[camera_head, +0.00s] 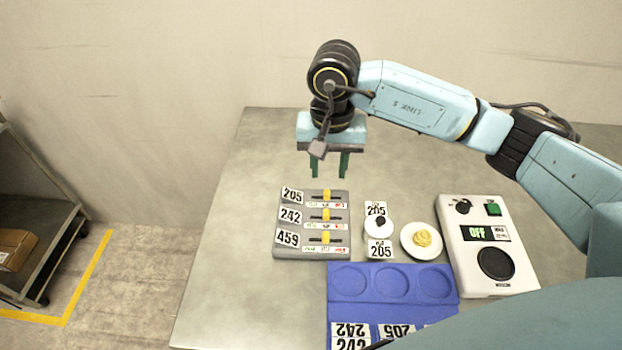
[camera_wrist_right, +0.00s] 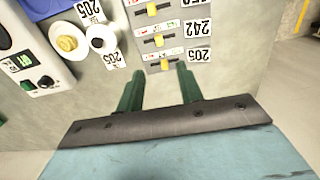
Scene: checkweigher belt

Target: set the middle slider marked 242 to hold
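The grey slider panel (camera_head: 278,253) lies on the table with three rows marked 205, 242 and 459. The middle slider (camera_head: 326,214), beside the 242 label (camera_head: 291,216), has a yellow knob near the middle of its dark slot; it also shows in the right wrist view (camera_wrist_right: 159,41). The small coloured labels under the slot are too small to read. My right gripper (camera_head: 329,174) is open and empty, above and beyond the panel's far edge, apart from all knobs. In the right wrist view its green fingers (camera_wrist_right: 160,72) point towards the panel. My left gripper is not in view.
Right of the panel are a white dish with a dark item (camera_head: 379,228), a plate with a yellow item (camera_head: 421,240) and a white device reading OFF (camera_head: 467,270). A blue tray (camera_head: 392,308) lies in front. The table's left side is clear.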

